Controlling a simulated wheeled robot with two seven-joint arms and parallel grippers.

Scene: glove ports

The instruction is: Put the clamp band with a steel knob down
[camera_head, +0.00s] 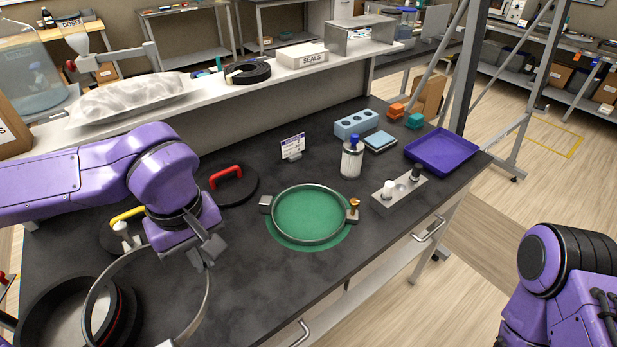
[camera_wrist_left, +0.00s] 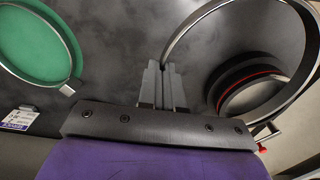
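My left gripper (camera_head: 204,262) is shut on the rim of a bare metal clamp band (camera_head: 92,300), holding it above the table at the lower left. The band also shows in the left wrist view (camera_wrist_left: 194,20), with the closed fingers (camera_wrist_left: 163,72) at its rim. Its knob is not clear to me; the band's lower edge is cut off in the head view. A second clamp band (camera_head: 347,226), with a brass-coloured knob (camera_head: 353,207), lies on a round green mat (camera_head: 308,215). My right gripper is out of view; only part of that arm shows at lower right.
A black ring-shaped port (camera_head: 40,312) with a red line stands below the held band. Lids with yellow (camera_head: 128,216) and red (camera_head: 225,172) handles lie nearby. The front middle is clear.

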